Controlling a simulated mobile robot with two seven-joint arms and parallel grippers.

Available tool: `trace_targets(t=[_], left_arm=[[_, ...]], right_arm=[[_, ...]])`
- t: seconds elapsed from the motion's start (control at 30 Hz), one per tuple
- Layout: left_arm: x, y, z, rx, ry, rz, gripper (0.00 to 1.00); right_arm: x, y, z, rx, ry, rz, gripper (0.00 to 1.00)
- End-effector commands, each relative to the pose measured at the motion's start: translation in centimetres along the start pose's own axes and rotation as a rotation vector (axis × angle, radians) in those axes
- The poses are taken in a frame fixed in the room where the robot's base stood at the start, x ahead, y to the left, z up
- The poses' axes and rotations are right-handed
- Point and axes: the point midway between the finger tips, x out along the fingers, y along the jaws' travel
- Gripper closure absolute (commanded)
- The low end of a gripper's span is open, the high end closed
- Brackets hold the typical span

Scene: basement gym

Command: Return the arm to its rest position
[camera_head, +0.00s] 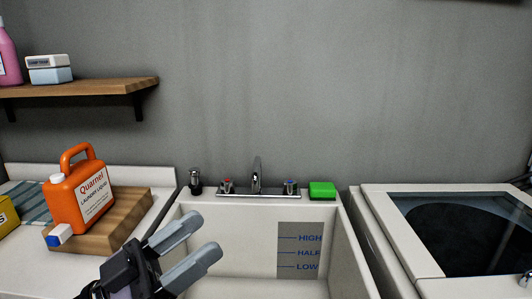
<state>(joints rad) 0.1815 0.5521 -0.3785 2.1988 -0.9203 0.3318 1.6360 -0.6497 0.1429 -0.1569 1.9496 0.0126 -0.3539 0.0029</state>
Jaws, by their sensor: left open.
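My left gripper (196,252) comes in from the bottom left of the head view. Its two grey fingers are apart, with nothing between them, and point up and to the right. It is in front of the left wall of the white sink (240,240). The orange laundry liquid jug (82,200) stands upright to the left of the gripper, apart from it. My right gripper is not in view.
The jug is on a wooden board (130,212) on the left counter. A faucet (257,178) and a green sponge (322,190) sit on the sink's back ledge. A washing machine (372,215) stands at the right. A wooden shelf (90,88) hangs at upper left.

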Motion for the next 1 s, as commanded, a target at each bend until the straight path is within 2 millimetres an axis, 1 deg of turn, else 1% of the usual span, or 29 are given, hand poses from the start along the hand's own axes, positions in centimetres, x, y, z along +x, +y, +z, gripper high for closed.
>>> trace_targets(t=[0.03, 0.1, 0.17, 0.23, 0.3, 0.37, 0.4, 0.47, 0.5, 0.57, 0.6, 0.67, 0.7, 0.77, 0.8, 0.87, 0.9, 1.0], left_arm=[[-0.5, -1.2, -0.1, -0.001, 0.025, -0.106, 0.45], [-1.5, -3.0, 0.1, 0.008, 0.037, -0.255, 0.45], [-2.7, -4.5, 0.6, 0.013, 0.025, -0.384, 0.45], [-4.5, -6.1, 1.5, 0.016, -0.013, -0.532, 0.45], [-6.5, -7.4, 2.9, 0.011, -0.079, -0.672, 0.45], [-8.6, -8.2, 4.3, 0.003, -0.154, -0.784, 0.45], [-10.0, -8.5, 5.4, -0.004, -0.214, -0.852, 0.45], [-12.3, -8.6, 7.1, -0.020, -0.316, -0.943, 0.45], [-13.9, -8.5, 8.3, -0.032, -0.393, -0.997, 0.45], [-16.2, -7.8, 10.1, -0.056, -0.518, -1.063, 0.45], [-17.8, -7.2, 11.3, -0.076, -0.607, -1.098, 0.45], [-20.2, -5.9, 13.1, -0.110, -0.749, -1.134, 0.45], [-21.8, -4.8, 14.2, -0.136, -0.844, -1.146, 0.45], [-23.9, -2.9, 15.6, -0.176, -0.983, -1.149, 0.45], [-25.1, -1.7, 16.4, -0.203, -1.068, -1.141, 0.45], [-26.6, 0.1, 17.2, -0.239, -1.180, -1.119, 0.45], [-27.5, 1.4, 17.7, -0.264, -1.249, -1.099, 0.45], [-29.3, 4.1, 18.5, -0.319, -1.390, -1.042, 0.45]], right_arm=[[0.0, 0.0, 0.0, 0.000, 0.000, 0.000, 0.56], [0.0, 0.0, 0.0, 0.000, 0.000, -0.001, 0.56], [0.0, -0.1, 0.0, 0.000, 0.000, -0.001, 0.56], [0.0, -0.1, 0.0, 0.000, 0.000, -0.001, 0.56], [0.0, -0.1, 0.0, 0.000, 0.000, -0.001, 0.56], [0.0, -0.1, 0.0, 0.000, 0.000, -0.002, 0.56], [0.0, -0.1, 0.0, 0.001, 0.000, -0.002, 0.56], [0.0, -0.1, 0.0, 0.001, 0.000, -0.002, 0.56], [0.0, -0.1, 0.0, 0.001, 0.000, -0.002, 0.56], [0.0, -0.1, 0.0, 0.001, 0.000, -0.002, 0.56], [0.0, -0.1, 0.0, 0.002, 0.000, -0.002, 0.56], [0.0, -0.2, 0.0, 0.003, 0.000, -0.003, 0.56], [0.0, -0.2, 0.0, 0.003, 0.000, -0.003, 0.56], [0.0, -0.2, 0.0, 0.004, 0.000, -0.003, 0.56], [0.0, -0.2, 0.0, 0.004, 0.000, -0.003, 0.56], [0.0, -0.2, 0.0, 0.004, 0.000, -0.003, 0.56], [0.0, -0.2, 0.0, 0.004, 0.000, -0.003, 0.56], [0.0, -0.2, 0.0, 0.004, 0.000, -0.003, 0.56]])
